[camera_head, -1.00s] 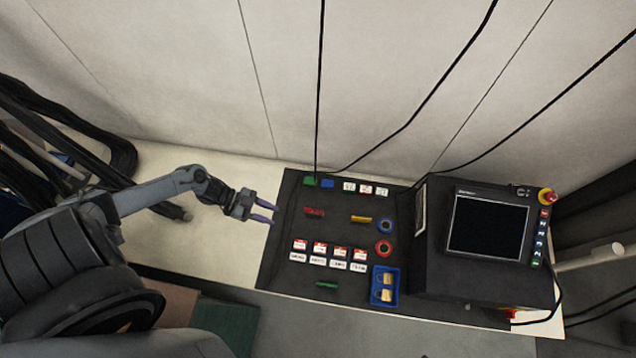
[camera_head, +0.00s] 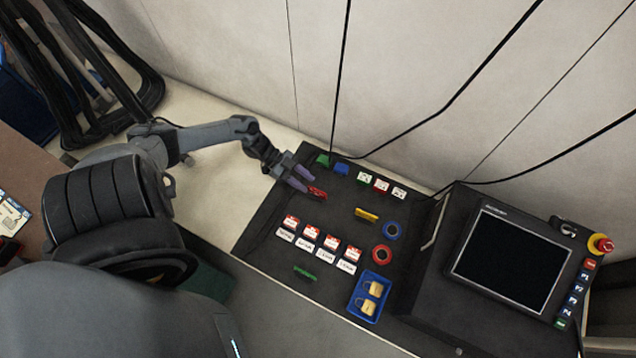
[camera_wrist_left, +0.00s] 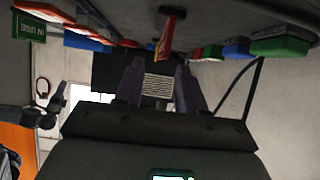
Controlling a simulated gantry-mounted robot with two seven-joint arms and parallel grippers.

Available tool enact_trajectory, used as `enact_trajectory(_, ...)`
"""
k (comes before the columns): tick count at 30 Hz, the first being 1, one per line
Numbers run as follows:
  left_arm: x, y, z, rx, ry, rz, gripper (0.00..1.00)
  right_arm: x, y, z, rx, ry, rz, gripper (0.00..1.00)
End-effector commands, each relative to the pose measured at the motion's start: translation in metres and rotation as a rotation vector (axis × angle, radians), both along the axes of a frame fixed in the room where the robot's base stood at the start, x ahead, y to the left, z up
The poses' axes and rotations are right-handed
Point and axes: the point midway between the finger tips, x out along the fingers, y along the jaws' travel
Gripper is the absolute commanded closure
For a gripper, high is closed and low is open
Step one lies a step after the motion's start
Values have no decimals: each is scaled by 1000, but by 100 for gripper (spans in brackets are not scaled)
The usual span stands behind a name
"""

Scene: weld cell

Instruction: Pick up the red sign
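A small red sign (camera_head: 317,193) lies on the black mat at the back left, right at the fingertips of my left gripper (camera_head: 305,183). The left gripper's two purple-grey fingers are apart. In the left wrist view, a red piece (camera_wrist_left: 165,38) shows just beyond the open fingers (camera_wrist_left: 160,78), roughly in line with the gap between them. Whether they touch it cannot be told.
The black mat (camera_head: 262,232) also holds a yellow piece (camera_head: 367,214), red-and-white tags (camera_head: 311,232), a green piece (camera_head: 305,273), blue (camera_head: 391,231) and red (camera_head: 381,254) rings, and a blue tray (camera_head: 357,300) with padlocks. A monitor console (camera_head: 513,258) stands right.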

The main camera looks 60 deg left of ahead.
Motion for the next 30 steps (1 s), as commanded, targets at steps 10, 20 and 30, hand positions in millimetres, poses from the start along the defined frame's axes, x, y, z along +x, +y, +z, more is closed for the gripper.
enact_trajectory(10, 15, -19, -17, -2, -3, 0, 61, 0, -1, -19, -1, 0, -3, 57)
enact_trajectory(20, 30, -40, -28, 1, -3, 1, 61, 0, -4, -32, -12, 0, 5, 57)
enact_trajectory(30, 30, -40, -28, 2, -1, 0, 78, 1, -4, -31, -13, -1, 4, 57)
